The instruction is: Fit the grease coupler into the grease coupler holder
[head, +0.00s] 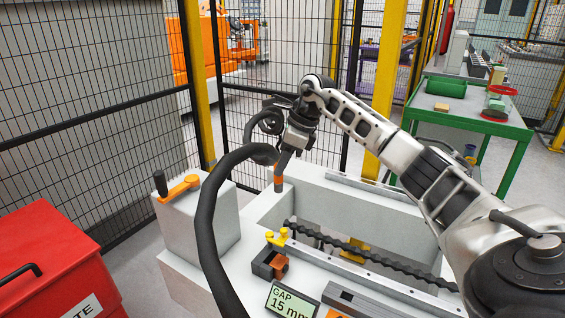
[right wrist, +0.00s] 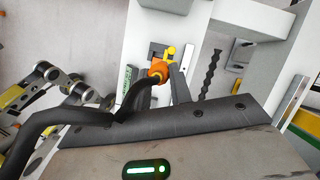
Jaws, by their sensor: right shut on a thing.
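The grease coupler (head: 279,176) is an orange piece on the end of a thick black hose. My right gripper (head: 282,160) is shut on it and holds it upright above the white gantry bed. In the right wrist view the coupler (right wrist: 157,70) shows orange at the fingers, with the hose running off to the left. The likely holder is a small dark block (head: 264,262) with an orange part and a yellow knob, on the near ledge of the bed. It sits below the coupler and nearer to me, apart from it. My left gripper is not in view.
The hose (head: 207,220) arcs up in front of the bed. A grey box (head: 205,225) with an orange lever stands left of the holder. A gap display (head: 290,302) reading 15 mm is close by. A dark twisted rod (head: 375,262) spans the recess. A red cabinet (head: 40,255) stands left.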

